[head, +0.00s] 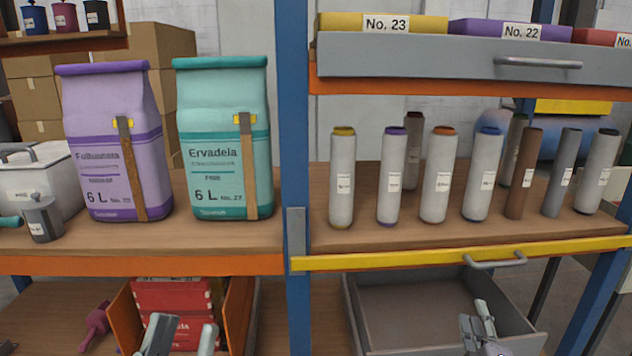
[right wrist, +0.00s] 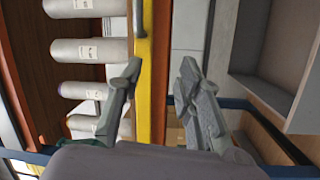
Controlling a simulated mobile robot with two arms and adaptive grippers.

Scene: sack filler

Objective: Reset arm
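My left gripper (head: 180,338) is at the bottom of the head view, in front of an orange box. Its two fingers stand apart with nothing seen between them. My right gripper (head: 482,328) is at the lower right, in front of the open grey drawer (head: 400,341). In the right wrist view its fingers (right wrist: 158,88) are spread apart, with the yellow shelf edge (right wrist: 158,40) behind the gap. Nothing is between the fingers.
A purple sack (head: 105,150) and a teal sack (head: 222,150) stand on the left shelf. Several grey rolls (head: 390,185) stand on the right shelf, behind a yellow rail (head: 400,258) with a handle. An orange box (head: 240,310) holds red packs. A blue post (head: 293,120) divides the shelves.

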